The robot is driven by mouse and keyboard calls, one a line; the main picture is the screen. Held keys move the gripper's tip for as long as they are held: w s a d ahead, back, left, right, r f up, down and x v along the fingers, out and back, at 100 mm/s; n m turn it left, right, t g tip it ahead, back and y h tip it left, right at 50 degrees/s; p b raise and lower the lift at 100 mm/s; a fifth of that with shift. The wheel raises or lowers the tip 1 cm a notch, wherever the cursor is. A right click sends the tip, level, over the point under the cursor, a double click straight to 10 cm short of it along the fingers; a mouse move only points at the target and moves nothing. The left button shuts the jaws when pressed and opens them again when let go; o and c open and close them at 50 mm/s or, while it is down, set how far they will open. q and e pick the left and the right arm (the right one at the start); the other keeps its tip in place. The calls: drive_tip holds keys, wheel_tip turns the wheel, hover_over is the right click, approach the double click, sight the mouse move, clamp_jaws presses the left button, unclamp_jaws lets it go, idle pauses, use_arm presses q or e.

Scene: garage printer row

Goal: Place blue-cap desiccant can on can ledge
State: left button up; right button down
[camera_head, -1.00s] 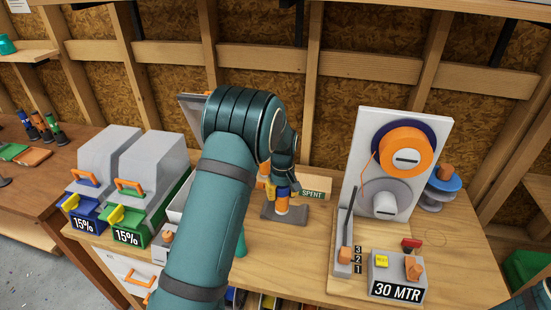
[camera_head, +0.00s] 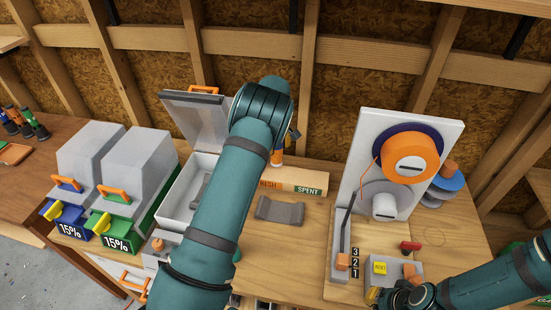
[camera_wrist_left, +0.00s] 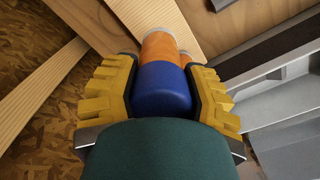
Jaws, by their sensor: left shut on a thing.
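The blue-cap desiccant can (camera_wrist_left: 165,86) is between the yellow fingers of my left gripper (camera_wrist_left: 160,92), which is shut on it. Its blue cap faces the wrist camera, with the orange body beyond. In the head view, the can's orange and white lower part (camera_head: 277,156) shows beside my left arm, near the back wall; the arm hides most of the gripper. The wooden ledge (camera_head: 296,177) with FRESH and SPENT labels is just below it in the picture. Contact between can and ledge cannot be told. My right gripper (camera_head: 396,294) is at the lower right, its fingers unclear.
A bare grey stand (camera_head: 280,210) lies in front of the ledge. An open grey box (camera_head: 181,205) with raised lid is to the left, partly behind my arm. The spool panel (camera_head: 357,135) and a control box (camera_head: 385,271) are to the right, close to my right gripper.

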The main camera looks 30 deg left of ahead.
use_arm(q)
drive_tip(key=shift+f, duration=0.95)
wheel_tip(320, 180, down, 3)
drive_tip(key=shift+f+b, duration=0.1)
drive_tip(key=shift+b, duration=0.25)
use_arm(e)
drive_tip(key=shift+f, duration=0.35)
use_arm(q)
drive_tip(key=shift+w, duration=0.1)
use_arm(e)
drive_tip(key=shift+w, duration=0.1)
use_arm(q)
drive_tip(key=shift+f, duration=0.1)
drive_tip(key=o, duration=1.2)
use_arm(e)
drive_tip(key=shift+f, duration=0.1)
use_arm(q)
drive_tip(key=shift+o, duration=0.2)
drive_tip(key=shift+r, duration=0.25)
use_arm(e)
drive_tip(key=shift+r, duration=0.25)
use_arm(q)
wheel_tip(320, 180, up, 12)
drive_tip(key=shift+f+p, duration=0.15)
drive_tip(key=shift+p, duration=0.25)
use_arm(e)
drive_tip(key=shift+r, duration=0.25)
